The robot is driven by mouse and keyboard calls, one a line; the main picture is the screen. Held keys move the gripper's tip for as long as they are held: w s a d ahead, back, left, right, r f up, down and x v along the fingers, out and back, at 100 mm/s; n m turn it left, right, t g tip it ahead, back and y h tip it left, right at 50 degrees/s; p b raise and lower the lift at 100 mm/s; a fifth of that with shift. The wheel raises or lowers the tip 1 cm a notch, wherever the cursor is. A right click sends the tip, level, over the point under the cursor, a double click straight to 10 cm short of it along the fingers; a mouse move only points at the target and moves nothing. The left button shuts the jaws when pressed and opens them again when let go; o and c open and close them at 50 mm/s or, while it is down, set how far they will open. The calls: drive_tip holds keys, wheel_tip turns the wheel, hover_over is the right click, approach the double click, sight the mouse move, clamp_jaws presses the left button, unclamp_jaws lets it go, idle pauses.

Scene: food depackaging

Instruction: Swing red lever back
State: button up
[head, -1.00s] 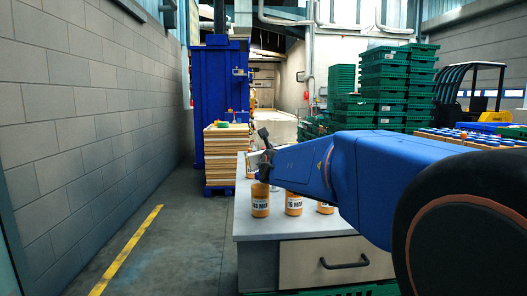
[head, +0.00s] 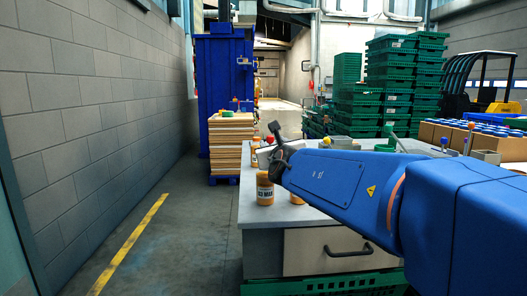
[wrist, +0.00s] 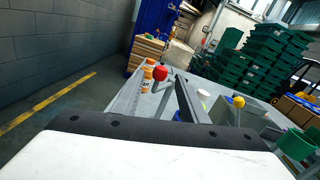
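The red ball knob of the lever (wrist: 160,73) shows in the wrist view, just above picture centre, on a thin stem. My gripper (wrist: 159,76) is open, with a grey finger to the left of the knob and a dark finger to the right. The knob appears between the fingers, but I cannot tell whether it is within their reach. Nothing is held. The lever's base is hidden.
Orange-lidded jars (head: 265,188) stand on the grey table (head: 275,214) below my gripper. A yellow knob (wrist: 239,101) is to the right in the wrist view. Stacked green crates (head: 390,90) stand behind. The floor on the left is clear.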

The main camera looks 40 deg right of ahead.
drive_tip(key=v, duration=0.8)
drive_tip(key=shift+s+a, duration=0.15)
drive_tip(key=shift+s, duration=0.1)
